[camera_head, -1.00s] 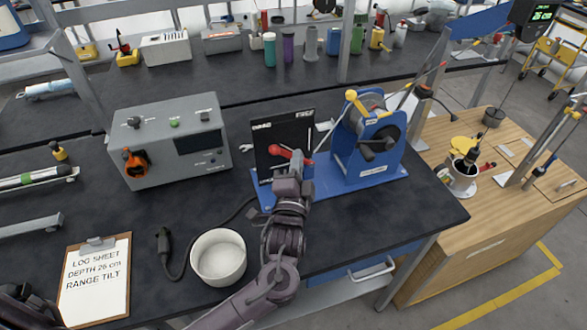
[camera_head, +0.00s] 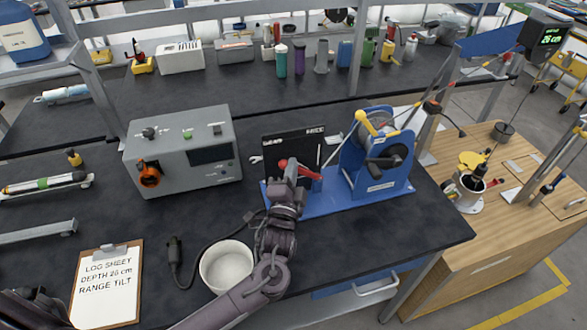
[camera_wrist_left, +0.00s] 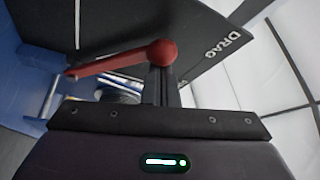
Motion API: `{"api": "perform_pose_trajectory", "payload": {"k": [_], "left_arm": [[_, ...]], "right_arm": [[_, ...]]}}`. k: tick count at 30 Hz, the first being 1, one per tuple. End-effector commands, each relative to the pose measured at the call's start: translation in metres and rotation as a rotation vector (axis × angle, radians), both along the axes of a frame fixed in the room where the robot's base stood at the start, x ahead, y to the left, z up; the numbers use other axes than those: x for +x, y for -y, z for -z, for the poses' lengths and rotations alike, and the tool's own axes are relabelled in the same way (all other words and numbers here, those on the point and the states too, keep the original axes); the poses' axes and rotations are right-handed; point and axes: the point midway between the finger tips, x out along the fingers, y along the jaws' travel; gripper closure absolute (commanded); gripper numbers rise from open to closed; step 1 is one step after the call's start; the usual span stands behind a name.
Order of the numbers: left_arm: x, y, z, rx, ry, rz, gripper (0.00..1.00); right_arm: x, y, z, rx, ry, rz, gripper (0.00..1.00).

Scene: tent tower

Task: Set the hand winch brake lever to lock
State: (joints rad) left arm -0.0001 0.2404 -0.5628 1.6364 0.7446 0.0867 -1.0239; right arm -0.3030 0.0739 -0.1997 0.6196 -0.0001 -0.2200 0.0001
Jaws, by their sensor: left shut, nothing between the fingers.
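The brake lever (camera_head: 302,170) is red with a round knob and slants up to the left in front of a black panel (camera_head: 308,139) on the winch's blue base. In the left wrist view the lever (camera_wrist_left: 115,62) lies across the picture, its ball at the right. The panel there reads DRAG; other labels are too small to read. My left gripper (camera_head: 292,172) is at the knob, its fingers shut and empty. In the wrist view the fingertips (camera_wrist_left: 161,78) overlap the ball's lower edge; I cannot tell whether they touch it. The blue hand winch (camera_head: 377,172) stands right of the panel. My right gripper is not in view.
A grey box with an orange knob (camera_head: 183,152) stands left of the panel. A white bowl (camera_head: 227,265) and a clipboard (camera_head: 106,286) lie near the front. A black cable runs behind the bowl. The bench between box and clipboard is mostly clear.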

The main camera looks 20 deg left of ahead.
Motion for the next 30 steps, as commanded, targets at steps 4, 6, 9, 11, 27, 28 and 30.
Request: {"api": "perform_pose_trajectory", "payload": {"k": [4,6,9,11,27,28,30], "left_arm": [[-0.006,-0.008,0.022,-0.094,0.062,-0.003,1.00],[-0.008,-0.012,0.028,-0.149,0.098,-0.002,1.00],[-0.011,-0.016,0.034,-0.214,0.144,-0.002,1.00],[-0.012,-0.018,0.036,-0.244,0.163,-0.002,1.00],[-0.013,-0.020,0.033,-0.283,0.192,0.000,1.00],[-0.013,-0.020,0.032,-0.283,0.192,0.000,1.00],[-0.013,-0.020,0.027,-0.283,0.194,0.000,1.00]], "right_arm": [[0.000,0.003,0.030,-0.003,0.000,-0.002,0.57],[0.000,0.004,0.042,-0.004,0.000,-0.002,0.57],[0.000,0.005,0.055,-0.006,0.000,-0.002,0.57],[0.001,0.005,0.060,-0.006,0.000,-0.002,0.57],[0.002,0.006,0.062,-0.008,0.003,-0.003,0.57],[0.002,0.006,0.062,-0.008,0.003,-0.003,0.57],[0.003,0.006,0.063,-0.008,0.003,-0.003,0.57]]}}
